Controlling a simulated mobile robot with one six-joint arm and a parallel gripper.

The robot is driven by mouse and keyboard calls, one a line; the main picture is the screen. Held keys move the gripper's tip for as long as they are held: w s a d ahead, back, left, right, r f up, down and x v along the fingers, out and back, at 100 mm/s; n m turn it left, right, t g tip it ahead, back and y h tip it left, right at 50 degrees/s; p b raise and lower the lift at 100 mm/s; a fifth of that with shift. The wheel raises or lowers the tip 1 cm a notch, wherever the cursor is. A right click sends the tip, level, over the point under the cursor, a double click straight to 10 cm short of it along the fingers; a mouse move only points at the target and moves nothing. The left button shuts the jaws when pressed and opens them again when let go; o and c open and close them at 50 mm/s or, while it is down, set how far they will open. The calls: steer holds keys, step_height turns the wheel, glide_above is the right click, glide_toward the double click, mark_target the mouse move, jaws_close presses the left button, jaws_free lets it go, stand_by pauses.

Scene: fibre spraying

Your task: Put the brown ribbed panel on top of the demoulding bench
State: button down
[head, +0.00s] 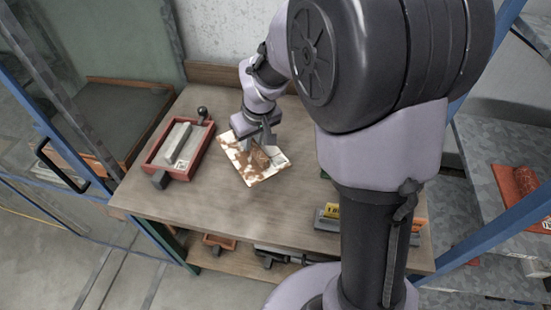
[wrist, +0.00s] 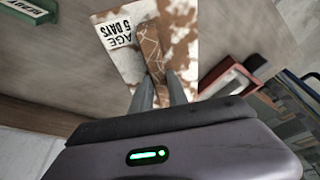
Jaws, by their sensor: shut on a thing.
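My gripper (head: 257,143) is low over the wooden bench (head: 210,205), shut on a narrow brown panel with pale lines (wrist: 150,42). In the wrist view the panel stands out between my two fingers (wrist: 160,90). In the head view it is small and partly covered by the gripper. Under it is a white and brown mottled board (wrist: 183,20) printed "AGE 5 DAYS"; the board also shows in the head view (head: 240,165). I cannot tell whether the panel touches the board.
A red tray with grey blocks (head: 180,150) is left of the board. A green sign (wrist: 25,8) shows at the wrist view's upper left. Yellow-marked blocks (head: 330,212) sit at the bench's front right. An orange-red piece (head: 517,188) lies on a grey surface at right.

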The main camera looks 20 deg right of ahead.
step_height(320, 180, down, 10)
steer(key=b, duration=0.4)
steer(key=shift+w, duration=0.1)
steer(key=shift+r, duration=0.25)
steer(key=shift+f, duration=0.1)
steer(key=c, duration=1.7)
jaws_free()
steer(key=shift+f, duration=0.15)
steer(key=o, duration=0.4)
